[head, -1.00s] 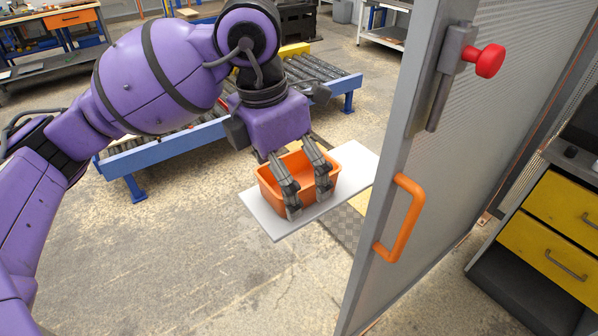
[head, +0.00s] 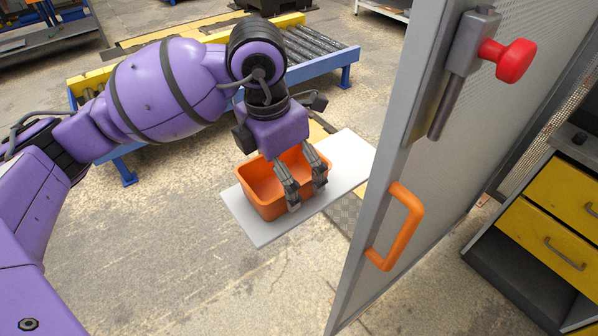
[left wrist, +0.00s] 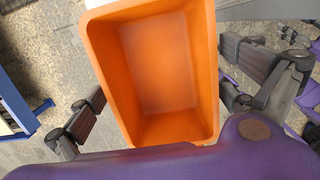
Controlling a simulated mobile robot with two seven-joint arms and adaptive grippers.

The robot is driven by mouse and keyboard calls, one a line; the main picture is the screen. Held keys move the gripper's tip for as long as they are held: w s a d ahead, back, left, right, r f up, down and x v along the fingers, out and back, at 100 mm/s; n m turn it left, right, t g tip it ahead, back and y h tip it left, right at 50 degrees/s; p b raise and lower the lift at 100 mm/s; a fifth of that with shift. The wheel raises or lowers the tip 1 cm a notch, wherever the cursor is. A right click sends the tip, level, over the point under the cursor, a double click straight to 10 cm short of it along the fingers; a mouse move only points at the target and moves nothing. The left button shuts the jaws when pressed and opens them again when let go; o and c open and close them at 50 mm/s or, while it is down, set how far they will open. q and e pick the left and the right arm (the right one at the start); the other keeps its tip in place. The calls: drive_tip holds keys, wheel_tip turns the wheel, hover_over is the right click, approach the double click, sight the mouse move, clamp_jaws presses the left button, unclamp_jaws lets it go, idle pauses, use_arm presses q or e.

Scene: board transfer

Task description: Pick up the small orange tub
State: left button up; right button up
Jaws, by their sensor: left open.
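The small orange tub (head: 262,188) stands upright on a white board (head: 248,225). The tub looks empty inside, and in the left wrist view the tub (left wrist: 160,65) fills the middle. My left gripper (head: 307,192) is open above the tub's right part in the head view, with its fingers reaching down by the near side. In the left wrist view its fingers (left wrist: 165,100) stand on either side of the tub, with a gap at the left. Contact on the right is hard to tell. My right gripper is not in view.
A grey door panel with an orange handle (head: 397,228) and a red knob (head: 515,60) stands close to the right of the board. A roller conveyor (head: 310,50) with a blue frame lies behind my left arm. A cabinet with yellow drawers (head: 560,210) is at far right.

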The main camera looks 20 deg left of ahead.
use_arm(q)
drive_tip(key=shift+f, duration=0.15)
drive_tip(key=c, duration=1.3)
